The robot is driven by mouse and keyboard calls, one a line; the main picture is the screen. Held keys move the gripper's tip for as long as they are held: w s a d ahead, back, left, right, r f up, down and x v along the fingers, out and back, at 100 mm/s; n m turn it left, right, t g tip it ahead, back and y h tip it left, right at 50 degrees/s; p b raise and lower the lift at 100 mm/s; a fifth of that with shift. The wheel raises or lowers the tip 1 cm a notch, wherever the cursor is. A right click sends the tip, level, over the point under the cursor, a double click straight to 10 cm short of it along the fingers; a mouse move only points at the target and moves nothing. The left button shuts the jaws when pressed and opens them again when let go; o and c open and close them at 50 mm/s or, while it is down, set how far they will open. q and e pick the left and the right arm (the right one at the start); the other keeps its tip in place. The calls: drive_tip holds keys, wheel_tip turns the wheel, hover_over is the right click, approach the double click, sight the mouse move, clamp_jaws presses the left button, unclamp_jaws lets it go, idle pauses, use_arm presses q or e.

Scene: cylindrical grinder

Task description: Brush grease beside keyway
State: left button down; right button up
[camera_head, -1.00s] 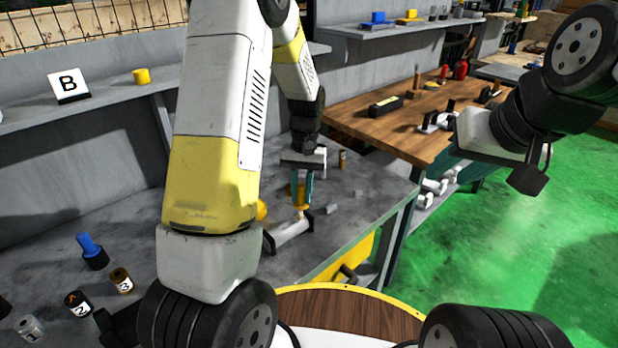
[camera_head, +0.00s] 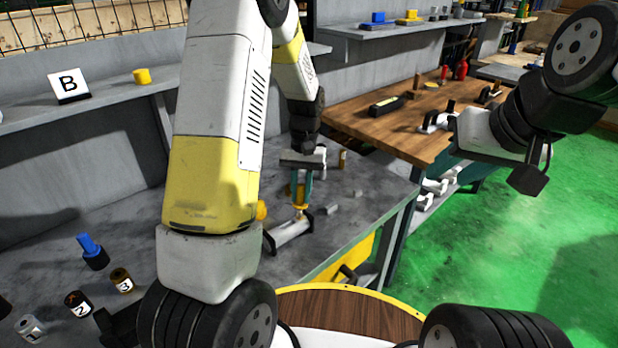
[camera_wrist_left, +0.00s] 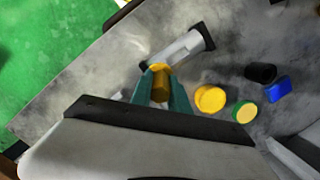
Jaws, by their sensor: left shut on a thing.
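My left gripper (camera_head: 302,185) has teal fingers shut on a yellow-handled brush (camera_head: 299,193), held upright over the workbench. In the left wrist view the brush (camera_wrist_left: 160,84) sits between the fingertips. The brush's lower end is at or just above a light grey shaft (camera_head: 288,232) lying in dark end supports; I cannot tell whether it touches. The shaft also shows in the left wrist view (camera_wrist_left: 180,50), just beyond the fingertips. The keyway is too small or hidden to make out. My right gripper (camera_head: 527,178) hangs at the right, away from the bench; its jaw opening is unclear.
Numbered small cylinders (camera_head: 77,302) and a blue-and-black piece (camera_head: 92,251) stand on the left of the grey bench (camera_head: 130,215). A wooden table (camera_head: 390,125) holds several tools. Green floor (camera_head: 460,260) is clear.

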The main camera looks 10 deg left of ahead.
use_arm(q)
drive_tip(key=shift+s+d+f, duration=0.15)
drive_tip(key=shift+s+d, duration=0.05)
drive_tip(key=shift+s, duration=0.05)
drive_tip(key=shift+a, duration=0.1)
drive_tip(key=shift+w+a, duration=0.4)
drive_tip(key=shift+d, duration=0.1)
drive_tip(key=shift+s+d, duration=0.4)
drive_tip(key=shift+w+a+r, duration=0.25)
drive_tip(key=shift+r, duration=2.95)
